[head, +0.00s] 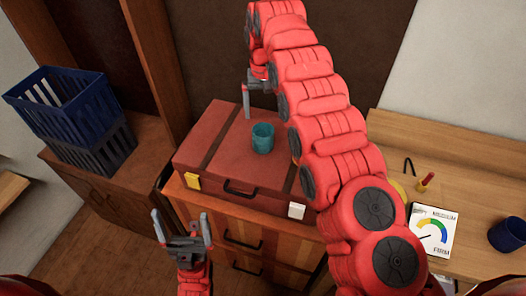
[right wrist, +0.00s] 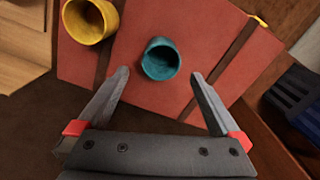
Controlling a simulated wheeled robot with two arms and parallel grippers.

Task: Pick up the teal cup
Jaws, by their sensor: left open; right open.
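The teal cup (head: 262,138) stands upright on top of a red suitcase (head: 222,150) in the head view. In the right wrist view the cup (right wrist: 160,60) lies ahead of and between the fingertips of my right gripper (right wrist: 160,77), which is open and empty. In the head view my right gripper (head: 247,100) is behind and slightly left of the cup, partly hidden by its own arm, and apart from it. My left gripper (head: 181,218) is open and empty, low in front of the suitcase.
The suitcase rests on a wooden drawer cabinet (head: 240,232). A yellow cup (right wrist: 90,20) shows in the right wrist view. On the right table are a dial card (head: 432,230) and a dark blue cup (head: 507,234).

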